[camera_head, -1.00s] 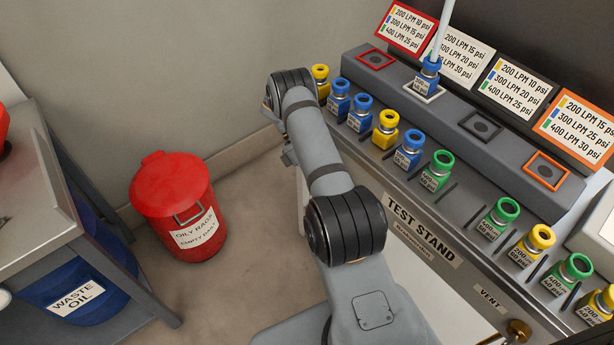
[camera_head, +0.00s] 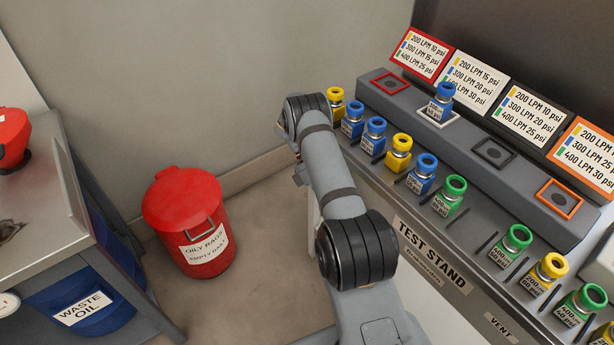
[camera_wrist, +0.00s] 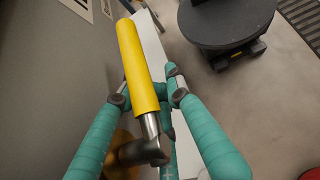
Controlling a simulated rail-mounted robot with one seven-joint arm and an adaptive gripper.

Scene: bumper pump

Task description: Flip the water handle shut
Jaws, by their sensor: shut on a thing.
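In the wrist view, a yellow-sleeved handle (camera_wrist: 137,65) on a bare metal stem runs from upper left down to a metal joint at the lower middle. My gripper (camera_wrist: 148,93) has its teal fingers on either side of the yellow sleeve near its lower end and is shut on it. A rounded yellow part (camera_wrist: 122,165) shows behind the joint, partly hidden by the left finger. In the head view, my arm reaches down beside the test stand; the gripper and the handle are hidden there.
The test stand (camera_head: 430,255) carries several coloured fittings; a blue one (camera_head: 441,100) sits in the white-framed square. A red oily-rags bin (camera_head: 185,220) stands on the floor to the left. A metal bench (camera_head: 50,215) with a blue waste-oil drum (camera_head: 85,300) is further left.

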